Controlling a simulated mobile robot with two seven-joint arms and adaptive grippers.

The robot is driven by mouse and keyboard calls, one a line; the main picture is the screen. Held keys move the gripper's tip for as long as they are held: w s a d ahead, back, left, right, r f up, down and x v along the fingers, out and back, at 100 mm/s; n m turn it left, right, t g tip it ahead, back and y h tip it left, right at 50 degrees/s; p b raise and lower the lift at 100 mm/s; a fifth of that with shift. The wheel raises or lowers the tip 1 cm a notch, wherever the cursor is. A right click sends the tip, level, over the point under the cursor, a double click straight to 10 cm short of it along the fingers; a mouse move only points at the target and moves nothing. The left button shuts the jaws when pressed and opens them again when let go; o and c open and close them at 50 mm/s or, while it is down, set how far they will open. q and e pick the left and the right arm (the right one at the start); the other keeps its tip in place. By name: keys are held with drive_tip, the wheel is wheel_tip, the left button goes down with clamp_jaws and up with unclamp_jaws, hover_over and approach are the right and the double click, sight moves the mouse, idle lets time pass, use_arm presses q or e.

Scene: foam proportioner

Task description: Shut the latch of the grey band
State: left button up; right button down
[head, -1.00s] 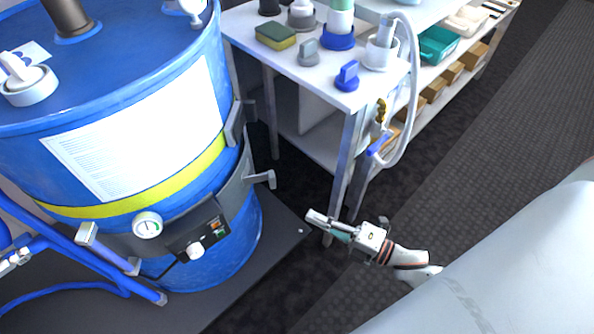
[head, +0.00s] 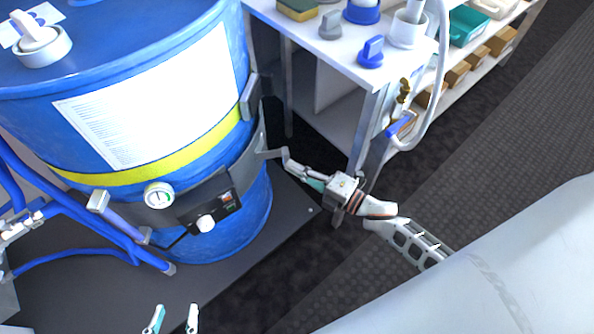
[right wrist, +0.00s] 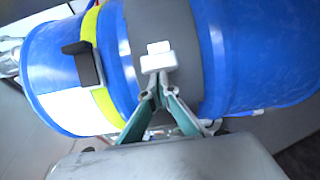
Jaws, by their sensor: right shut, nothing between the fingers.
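The grey band (head: 180,208) wraps around the lower part of the blue drum (head: 215,242). Its latch (head: 268,154) is a light grey lever that sticks out from the band on the drum's right side. In the right wrist view the latch (right wrist: 158,56) stands out from the band (right wrist: 168,22) just beyond my fingertips. My right gripper (head: 287,155) is shut and empty, with its tips at the latch's outer end; I cannot tell whether they touch. My left gripper (head: 173,314) is open and empty at the bottom edge, in front of the drum.
A dark bracket (head: 250,96) sits above the band. A gauge (head: 158,195) and a black control box (head: 215,205) are on the band's front. Blue pipes (head: 75,208) run at left. A white shelf table (head: 330,62) with a hanging hose stands behind my right gripper.

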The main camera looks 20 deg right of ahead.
drive_tip(key=shift+w+d, duration=0.55)
